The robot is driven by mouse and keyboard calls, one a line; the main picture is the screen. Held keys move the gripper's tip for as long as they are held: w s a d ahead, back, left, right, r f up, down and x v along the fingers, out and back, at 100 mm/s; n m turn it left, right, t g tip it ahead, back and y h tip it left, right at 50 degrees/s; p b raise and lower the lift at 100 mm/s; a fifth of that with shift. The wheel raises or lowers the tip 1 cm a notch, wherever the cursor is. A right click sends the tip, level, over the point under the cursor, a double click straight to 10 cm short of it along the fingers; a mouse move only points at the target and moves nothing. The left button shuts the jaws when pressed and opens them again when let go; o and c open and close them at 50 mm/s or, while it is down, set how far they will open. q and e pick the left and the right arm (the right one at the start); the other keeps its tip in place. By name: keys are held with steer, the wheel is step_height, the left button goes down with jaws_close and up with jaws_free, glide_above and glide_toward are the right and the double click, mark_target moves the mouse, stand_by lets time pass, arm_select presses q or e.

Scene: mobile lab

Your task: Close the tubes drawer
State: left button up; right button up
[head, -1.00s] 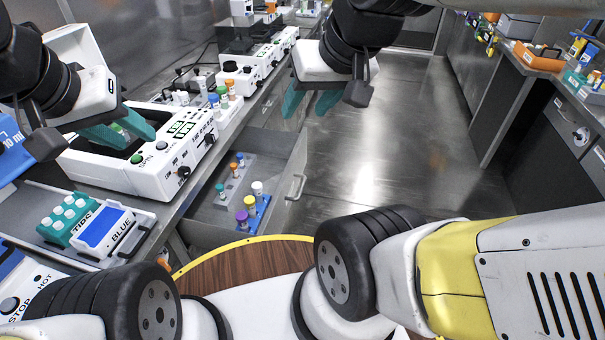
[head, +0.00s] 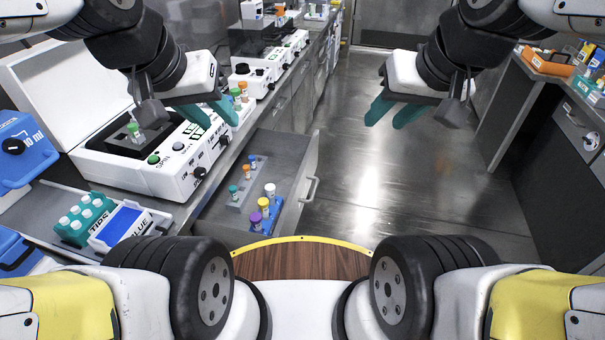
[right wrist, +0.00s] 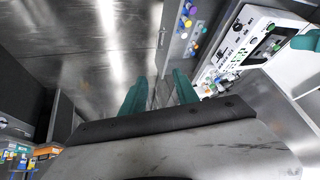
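The tubes drawer (head: 240,222) is pulled out from under the left bench. Its front panel (head: 308,155) faces right and carries a bar handle (head: 311,190). Tubes with orange, purple, white and teal caps stand in racks inside. The drawer also shows at the top of the right wrist view (right wrist: 180,48). My left gripper (head: 224,120) is open and empty, above the bench machine's edge, up and left of the drawer. My right gripper (head: 386,116) is open and empty, over the aisle to the right of the drawer, apart from the handle. Its fingers also show in the right wrist view (right wrist: 160,88).
A white machine (head: 170,165) with an open lid stands on the left bench. A teal bottle rack (head: 85,220) and a blue tips box (head: 120,228) sit in front of it. The aisle floor (head: 370,180) is clear. Another bench (head: 525,100) is at the right.

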steer(key=shift+w, duration=0.3)
steer(key=c, duration=0.3)
steer(key=w+f+m+g+y, duration=0.1)
steer(key=w, duration=0.3)
steer(key=w+a+f+m+g, duration=0.1)
steer(key=w+f+m+g, duration=0.1)
steer(key=w, duration=0.2)
steer(key=w+f+m+g+y, duration=0.1)
steer(key=w+f+g, duration=0.1)
steer(key=w, duration=0.2)
steer(key=shift+w+a+f+m+y, duration=0.1)
steer(key=shift+a+f+m+y, duration=0.1)
steer(key=shift+m+y, duration=0.15)
jaws_close()
steer(key=w+f+m+g+y, duration=0.2)
steer(key=w+f+m+y, duration=0.3)
steer(key=w+f, duration=0.65)
steer(key=m+t+y, duration=0.5)
steer(key=m+y, duration=0.3)
steer(key=m, duration=0.4)
glide_toward(303, 183)
steer(key=shift+h, duration=0.25)
steer(key=x, duration=0.6)
steer(key=shift+a+r, duration=0.3)
steer(key=shift+a, duration=0.1)
